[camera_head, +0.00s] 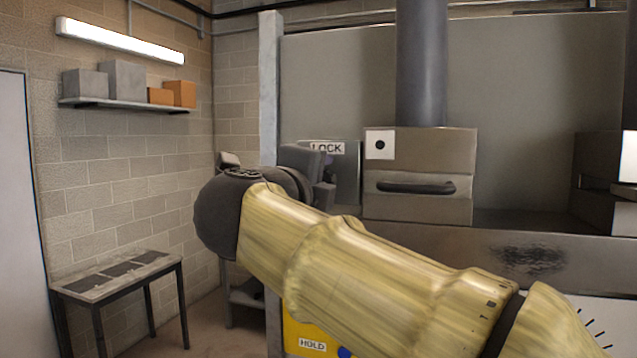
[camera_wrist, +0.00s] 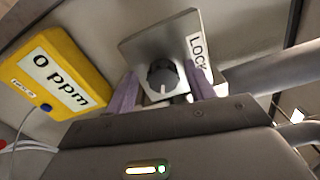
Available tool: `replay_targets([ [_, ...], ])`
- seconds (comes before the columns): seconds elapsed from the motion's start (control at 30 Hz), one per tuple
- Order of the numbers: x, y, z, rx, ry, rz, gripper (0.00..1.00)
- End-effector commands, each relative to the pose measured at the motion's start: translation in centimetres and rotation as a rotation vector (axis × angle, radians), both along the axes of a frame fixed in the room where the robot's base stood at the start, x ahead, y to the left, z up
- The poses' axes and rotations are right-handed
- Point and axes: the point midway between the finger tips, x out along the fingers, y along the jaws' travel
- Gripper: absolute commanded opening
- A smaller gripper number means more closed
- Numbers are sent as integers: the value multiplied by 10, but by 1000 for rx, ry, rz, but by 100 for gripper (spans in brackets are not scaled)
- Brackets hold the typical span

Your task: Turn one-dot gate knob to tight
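A one-dot label (camera_head: 380,145) is on the grey metal box (camera_head: 450,150) with a dark bar handle (camera_head: 415,187), right of centre in the head view. Just left of it is a panel with a LOCK label (camera_head: 327,148), partly behind my arm. No "tight" mark is readable.
A yellow meter (camera_wrist: 55,75) reading 0 ppm is left of the plate in the wrist view. A grey pipe (camera_head: 421,65) rises above the dotted box. A small table (camera_head: 115,272) and a shelf (camera_head: 125,102) with boxes are at the left.

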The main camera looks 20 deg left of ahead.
Motion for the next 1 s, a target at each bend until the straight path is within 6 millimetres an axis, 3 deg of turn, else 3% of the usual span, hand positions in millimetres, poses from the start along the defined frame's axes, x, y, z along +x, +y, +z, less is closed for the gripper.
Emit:
replay_targets([
  [0.27, -1, -1, 2, 1, -4, 0, 53],
  [0.43, -14, 1, 1, 2, -5, 0, 53],
  [1.0, -123, 10, 0, 2, -3, 5, 53],
])
